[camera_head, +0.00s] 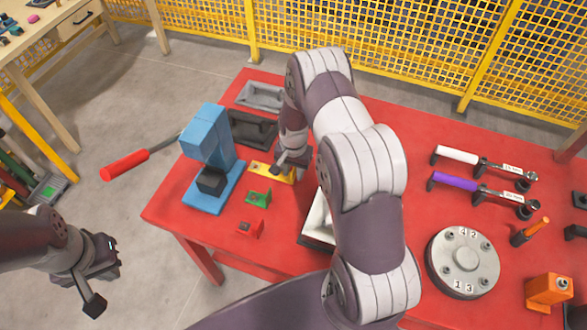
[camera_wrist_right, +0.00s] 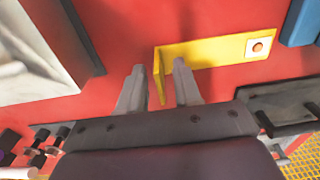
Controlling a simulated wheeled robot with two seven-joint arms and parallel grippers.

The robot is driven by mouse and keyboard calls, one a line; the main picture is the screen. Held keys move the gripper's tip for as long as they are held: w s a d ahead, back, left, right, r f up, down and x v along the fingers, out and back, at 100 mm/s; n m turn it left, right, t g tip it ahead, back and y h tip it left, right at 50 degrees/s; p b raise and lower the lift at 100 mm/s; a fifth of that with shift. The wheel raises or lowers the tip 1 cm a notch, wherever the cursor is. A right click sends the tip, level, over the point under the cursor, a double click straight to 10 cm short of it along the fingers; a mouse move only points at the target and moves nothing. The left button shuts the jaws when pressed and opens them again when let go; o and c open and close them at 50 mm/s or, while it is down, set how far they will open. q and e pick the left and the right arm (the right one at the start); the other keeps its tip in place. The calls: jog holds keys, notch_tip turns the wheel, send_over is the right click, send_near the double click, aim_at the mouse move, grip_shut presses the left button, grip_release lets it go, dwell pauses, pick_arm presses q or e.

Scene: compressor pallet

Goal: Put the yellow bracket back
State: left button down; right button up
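The yellow bracket (camera_head: 258,168) lies on the red table, right of the blue press-like fixture, partly hidden by my right gripper (camera_head: 288,164) in the head view. In the right wrist view the bracket (camera_wrist_right: 205,53) is L-shaped, with a long flat leg, a pale square with an orange-red dot at its far end, and a short flange standing up. My right gripper (camera_wrist_right: 159,68) is open, one finger on each side of that flange, with visible gaps. My left gripper (camera_head: 92,275) hangs off the table at the lower left, holding nothing visible; its opening is unclear.
The blue fixture (camera_head: 207,150) stands left of the bracket. A green bracket (camera_head: 258,198) and a red bracket (camera_head: 250,228) lie in front. Grey trays (camera_head: 262,95) lie behind, and a white-lined bin (camera_head: 318,222) is right, partly behind my arm. A red-handled tool (camera_head: 125,165) juts past the left edge.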

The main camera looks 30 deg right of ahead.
jog(key=shift+r+p, duration=0.35)
jog(key=shift+w+r+b, duration=0.1)
jog(key=shift+r+b, duration=0.25)
notch_tip(320, 180, up, 11)
jog(key=b, duration=0.2)
jog(key=s+a+r+n, duration=0.3)
jog(key=s+a+n, duration=0.1)
jog(key=s, duration=0.4)
jog(key=s+a+r+n+t, duration=0.1)
jog(key=s+a+r+n, duration=0.3)
jog(key=s, duration=0.4)
jog(key=shift+s+a+r+n, duration=0.3)
jog(key=shift+a+n, duration=0.4)
jog(key=shift+n, duration=0.2)
jog(key=shift+s, duration=0.1)
